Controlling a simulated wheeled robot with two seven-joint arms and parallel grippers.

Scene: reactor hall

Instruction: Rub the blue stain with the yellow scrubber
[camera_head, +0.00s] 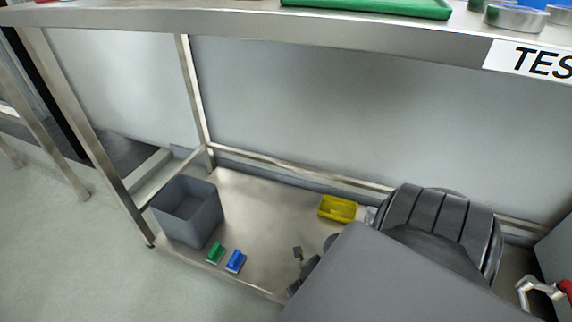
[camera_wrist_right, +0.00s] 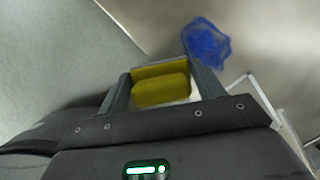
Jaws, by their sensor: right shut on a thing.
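The yellow scrubber (camera_wrist_right: 160,90) is a yellow block with a pale edge on its right side. It sits between the fingers of my right gripper (camera_wrist_right: 163,75), which is shut on it, in the right wrist view. The blue stain (camera_wrist_right: 207,44) is an irregular blue patch on the metal surface, up and right of the scrubber there. A gap shows between scrubber and stain; how high the scrubber is above the surface, I cannot tell. My left gripper is not in view.
The tabletop edge (camera_head: 240,27) overhangs the shelf. The middle of the shelf is bare.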

